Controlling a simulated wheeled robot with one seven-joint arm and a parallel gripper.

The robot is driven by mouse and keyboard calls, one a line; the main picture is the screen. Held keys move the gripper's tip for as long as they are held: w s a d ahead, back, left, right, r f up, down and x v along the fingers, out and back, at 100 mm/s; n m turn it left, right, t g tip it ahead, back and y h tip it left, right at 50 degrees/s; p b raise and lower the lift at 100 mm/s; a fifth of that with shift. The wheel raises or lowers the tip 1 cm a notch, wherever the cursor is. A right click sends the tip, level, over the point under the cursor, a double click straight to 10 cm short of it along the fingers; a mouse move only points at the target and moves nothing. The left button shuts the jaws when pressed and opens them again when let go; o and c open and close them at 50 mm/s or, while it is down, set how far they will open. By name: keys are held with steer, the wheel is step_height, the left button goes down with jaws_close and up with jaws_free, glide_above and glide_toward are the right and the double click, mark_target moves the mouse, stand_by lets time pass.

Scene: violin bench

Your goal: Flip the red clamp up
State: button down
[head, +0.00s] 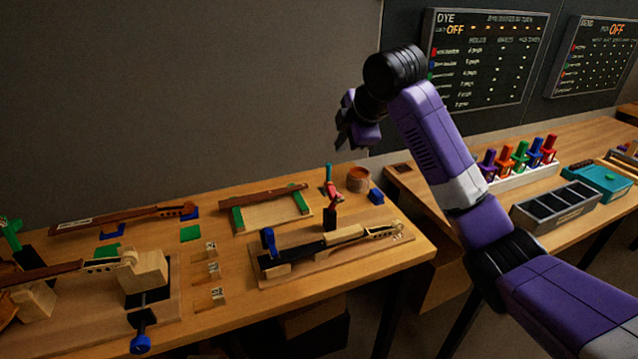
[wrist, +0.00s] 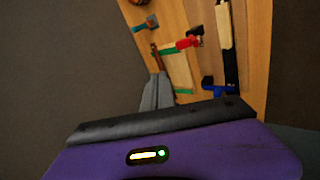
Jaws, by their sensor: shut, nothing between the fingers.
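The red clamp (head: 331,190) is at the back right of the near bench, on a dark mount (head: 330,217) beside the neck jig. In the head view its red handle rises above the mount; its exact tilt is unclear. In the wrist view, the red clamp (wrist: 186,43) shows at upper centre, its handle pointing left from the mount. My gripper (head: 348,138) is raised in front of the wall, above and apart from the clamp. Its fingers (wrist: 157,94) are together and empty.
A blue clamp (head: 268,241) stands at the left end of the neck jig's board (head: 300,275). A reddish-brown pot (head: 359,179) and a small blue block (head: 376,196) sit right of the red clamp. A wooden strip (head: 262,196) lies on green supports to its left. The air around my gripper is clear.

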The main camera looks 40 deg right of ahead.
steer(key=s+f+n+g, duration=0.1)
steer(key=s+f, duration=0.1)
steer(key=p, duration=0.3)
glide_toward(332, 189)
steer(key=x, duration=0.7)
steer(key=shift+w+d+r, duration=0.1)
steer(key=shift+w+r, duration=0.1)
steer(key=shift+w, duration=0.05)
steer(key=shift+w+d+r, duration=0.1)
steer(key=shift+w+d, duration=0.05)
steer(key=shift+w, duration=0.35)
steer(key=w+d+f+b, duration=0.1)
steer(key=w+b, duration=0.2)
steer(key=w, duration=0.3)
steer(key=shift+d+f, duration=0.4)
steer(key=shift+w, duration=0.2)
steer(key=shift+s+p, duration=0.25)
steer(key=shift+p, duration=0.05)
stand_by(0.3)
